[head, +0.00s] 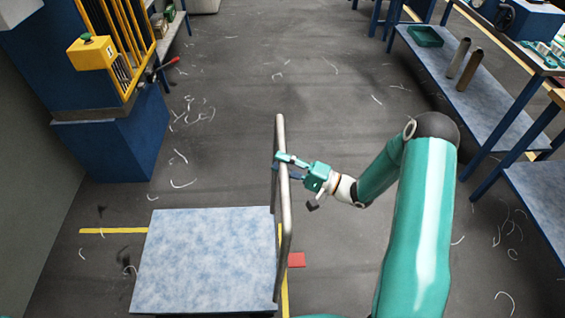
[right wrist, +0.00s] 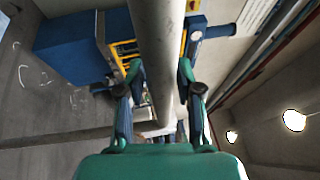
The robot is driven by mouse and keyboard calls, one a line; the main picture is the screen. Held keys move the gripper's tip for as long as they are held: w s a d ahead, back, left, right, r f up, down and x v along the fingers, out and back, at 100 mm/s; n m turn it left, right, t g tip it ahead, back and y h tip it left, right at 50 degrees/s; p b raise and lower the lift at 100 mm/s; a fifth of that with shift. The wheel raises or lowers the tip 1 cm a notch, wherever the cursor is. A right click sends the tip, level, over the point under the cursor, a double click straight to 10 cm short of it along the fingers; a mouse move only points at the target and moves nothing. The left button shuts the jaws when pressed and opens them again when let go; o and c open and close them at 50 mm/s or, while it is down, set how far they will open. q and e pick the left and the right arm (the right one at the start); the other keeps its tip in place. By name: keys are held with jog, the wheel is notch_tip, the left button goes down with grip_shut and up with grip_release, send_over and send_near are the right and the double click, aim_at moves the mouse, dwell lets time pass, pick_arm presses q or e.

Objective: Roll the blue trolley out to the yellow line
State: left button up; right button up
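The blue trolley (head: 207,258) has a flat speckled blue deck and stands at the lower middle of the head view. Its grey tubular handle (head: 281,135) rises at the deck's right edge. My right gripper (head: 283,163) reaches the handle from the right, one finger on each side of the tube. My left gripper is out of view.
A blue machine (head: 118,135) with a yellow box stands at the left. A blue bench (head: 440,75) with tubes and a green tray runs along the right. A red patch (head: 297,260) lies right of the trolley. Open grey floor, with thread scraps, lies beyond.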

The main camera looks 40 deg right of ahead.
grip_shut()
jog(key=shift+w+a+f, duration=0.1)
jog(key=shift+a, duration=0.25)
jog(key=shift+w+a+b, duration=0.35)
jog(key=shift+w+a, duration=0.1)
jog(key=shift+a, duration=0.2)
jog(key=shift+o, duration=2.2)
grip_release()
jog(key=shift+s+d, duration=0.1)
jog(key=shift+d, duration=0.1)
jog(key=shift+o, duration=0.2)
jog(key=shift+a, duration=0.1)
jog(key=v, duration=1.2)
